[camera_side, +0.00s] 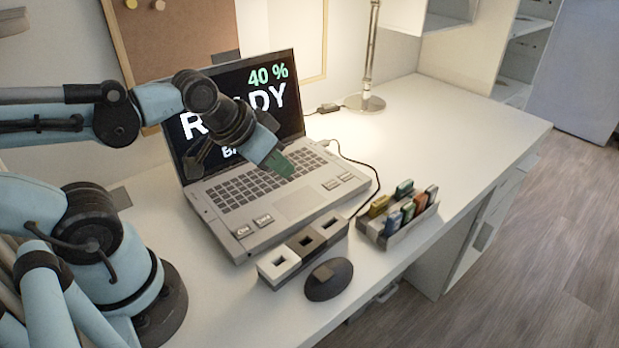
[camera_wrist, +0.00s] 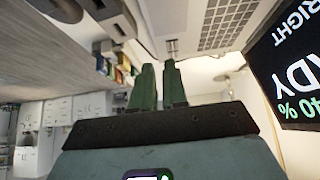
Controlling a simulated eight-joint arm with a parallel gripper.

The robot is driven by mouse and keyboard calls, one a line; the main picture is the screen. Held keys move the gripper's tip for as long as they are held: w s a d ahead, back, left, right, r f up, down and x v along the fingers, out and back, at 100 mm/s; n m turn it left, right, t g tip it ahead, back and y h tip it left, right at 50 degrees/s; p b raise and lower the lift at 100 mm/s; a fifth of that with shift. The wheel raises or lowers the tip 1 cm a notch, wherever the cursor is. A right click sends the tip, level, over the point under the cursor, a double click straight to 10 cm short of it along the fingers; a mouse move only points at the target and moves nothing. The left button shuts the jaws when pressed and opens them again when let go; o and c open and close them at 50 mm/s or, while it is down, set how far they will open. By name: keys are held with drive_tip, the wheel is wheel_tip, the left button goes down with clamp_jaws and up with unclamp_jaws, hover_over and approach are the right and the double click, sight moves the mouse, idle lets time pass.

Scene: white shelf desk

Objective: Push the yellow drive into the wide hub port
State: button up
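The yellow drive (camera_side: 378,206) stands in a grey rack (camera_side: 405,232) at the laptop's right, at the rack's left end among several coloured drives. The hub (camera_side: 318,254) is a block of white, dark brown and grey sections in front of the laptop, each with a dark opening. I cannot tell which port is the wide one. My gripper (camera_side: 280,164) is above the laptop keyboard, apart from the rack and hub. In the wrist view its green fingers (camera_wrist: 159,68) are parted with nothing between them. The rack (camera_wrist: 118,72) shows small there, left of the fingers.
The open laptop (camera_side: 300,200) fills the middle of the desk; its screen stands behind my gripper. A dark oval object (camera_side: 329,280) lies in front of the hub. A black cable (camera_side: 372,172) runs beside the laptop. A lamp base (camera_side: 365,102) stands behind. The desk at right is clear.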

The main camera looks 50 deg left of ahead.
drive_tip(key=o, duration=0.6)
drive_tip(key=shift+c, duration=0.2)
wheel_tip(320, 180, up, 2)
drive_tip(key=g, duration=0.7)
hover_over(381, 200)
drive_tip(key=f, duration=0.6)
drive_tip(key=shift+s+a+f, duration=0.25)
drive_tip(key=shift+w+d+f, duration=0.15)
drive_tip(key=shift+f, duration=1.15)
drive_tip(key=shift+w+d+f, duration=0.1)
drive_tip(key=shift+f, duration=1.2)
